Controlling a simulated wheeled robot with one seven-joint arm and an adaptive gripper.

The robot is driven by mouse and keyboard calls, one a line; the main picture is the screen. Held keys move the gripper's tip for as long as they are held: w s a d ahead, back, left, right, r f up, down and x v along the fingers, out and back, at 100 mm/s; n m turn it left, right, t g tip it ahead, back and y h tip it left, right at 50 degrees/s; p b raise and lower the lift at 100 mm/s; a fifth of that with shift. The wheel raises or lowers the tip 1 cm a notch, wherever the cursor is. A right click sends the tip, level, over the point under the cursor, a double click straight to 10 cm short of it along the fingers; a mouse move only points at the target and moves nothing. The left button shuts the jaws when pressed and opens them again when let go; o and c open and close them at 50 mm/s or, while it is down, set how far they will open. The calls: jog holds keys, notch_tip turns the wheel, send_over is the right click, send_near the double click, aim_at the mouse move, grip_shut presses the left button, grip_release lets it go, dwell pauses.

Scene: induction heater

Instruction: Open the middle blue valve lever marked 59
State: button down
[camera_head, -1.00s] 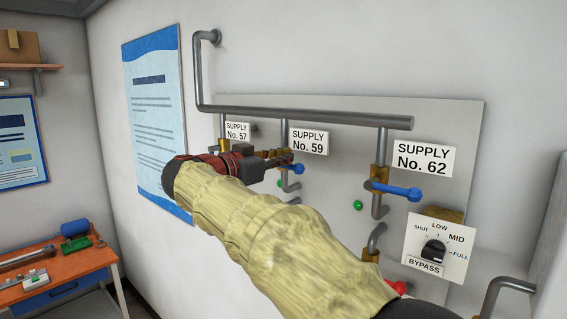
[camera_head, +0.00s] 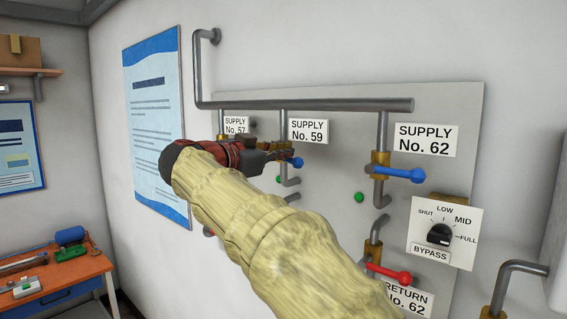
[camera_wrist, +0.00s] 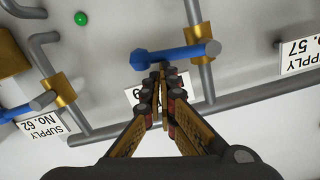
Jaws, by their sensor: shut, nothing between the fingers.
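The middle blue lever shows in the wrist view (camera_wrist: 175,53), lying crosswise on its grey pipe. In the head view its blue tip (camera_head: 297,162) shows just right of my gripper, below the "SUPPLY No. 59" label (camera_head: 308,131); my gripper hides the rest of the valve. My gripper (camera_wrist: 160,72) is shut and empty. Its fingertips are at the lever's edge, on the side toward the long header pipe, near the middle of the handle. I cannot tell whether they touch it. In the wrist view the fingers partly cover the 59 label.
The blue No. 62 lever (camera_head: 400,173) sticks out to the right, with the red return lever (camera_head: 389,272) below it. The bypass dial (camera_head: 439,236) is farther right. The header pipe (camera_head: 310,106) runs above the valves. My sleeve hides the lower panel.

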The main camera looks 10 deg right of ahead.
jog(key=w+a+f+m+b, duration=0.1)
jog(key=f+m+b, duration=0.3)
jog(key=b, duration=0.6)
jog(key=w+a+f+m+t+b, duration=0.1)
jog(key=f+m+b, duration=0.3)
jog(key=m+b, duration=0.5)
jog(key=shift+w+a+f+b, duration=0.15)
jog(key=shift+w+f+b, duration=0.15)
jog(key=shift+w+b, duration=0.5)
jog(key=shift+s, duration=0.1)
